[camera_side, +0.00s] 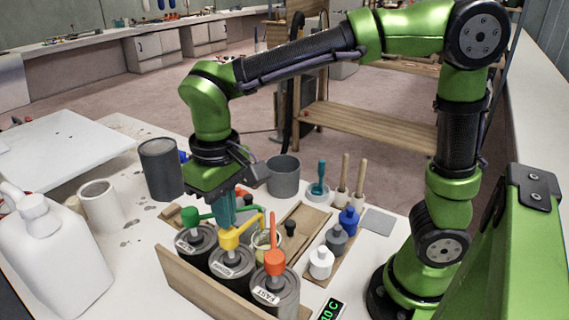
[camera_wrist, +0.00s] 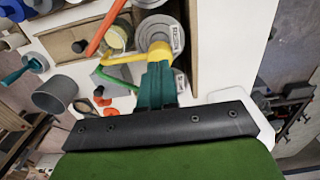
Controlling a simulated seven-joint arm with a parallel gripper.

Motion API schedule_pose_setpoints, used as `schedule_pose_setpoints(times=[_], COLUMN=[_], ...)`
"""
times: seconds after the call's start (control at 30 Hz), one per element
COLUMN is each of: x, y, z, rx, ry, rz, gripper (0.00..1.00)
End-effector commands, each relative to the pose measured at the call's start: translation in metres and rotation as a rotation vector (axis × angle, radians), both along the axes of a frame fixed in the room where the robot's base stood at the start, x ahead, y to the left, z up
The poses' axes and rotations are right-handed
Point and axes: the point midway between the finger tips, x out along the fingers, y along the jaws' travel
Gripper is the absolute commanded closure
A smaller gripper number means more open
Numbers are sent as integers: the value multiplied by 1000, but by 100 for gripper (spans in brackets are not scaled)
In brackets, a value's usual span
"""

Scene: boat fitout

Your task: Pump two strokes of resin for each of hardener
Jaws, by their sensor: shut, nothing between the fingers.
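Three dark cans with pump heads stand in a row in a wooden rack: green pump (camera_side: 190,216) on the left, yellow pump (camera_side: 229,239) in the middle, orange-red pump (camera_side: 274,262) on the right. The right can's label reads FAST. A mixing cup (camera_side: 265,241) stands behind the pumps, partly hidden by the yellow spout. My gripper (camera_side: 223,222), with teal fingers, is shut and empty, pointing down at the yellow pump head. In the wrist view the fingertips (camera_wrist: 159,64) are right at the yellow head (camera_wrist: 160,50); I cannot tell whether they touch. The cup (camera_wrist: 117,38) also shows there.
White, grey and blue bottles (camera_side: 321,262) stand in a wooden holder to the right. A grey cup (camera_side: 283,178) and brushes (camera_side: 343,180) are behind. A white jug (camera_side: 55,250) and dark tin (camera_side: 160,168) are left. A timer or thermometer display (camera_side: 331,310) sits at the front.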

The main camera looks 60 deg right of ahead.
Motion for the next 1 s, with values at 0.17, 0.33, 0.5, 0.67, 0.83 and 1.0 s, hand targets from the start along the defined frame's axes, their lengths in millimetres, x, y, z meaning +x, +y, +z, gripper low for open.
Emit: schedule_pose_setpoints(times=[0.17, 0.33, 0.5, 0.67, 0.83, 1.0], x=[0, 0, 0, 0, 0, 0], y=[0, 0, 0, 0, 0, 0], z=[-3, -9, -15, -21, -27, -33], rx=[0, -1, -1, 0, -1, -1], ry=[0, 1, 1, 0, 2, 2], rz=[0, 1, 1, 0, 0, 1], gripper=[100, 100, 100, 100, 100, 100])
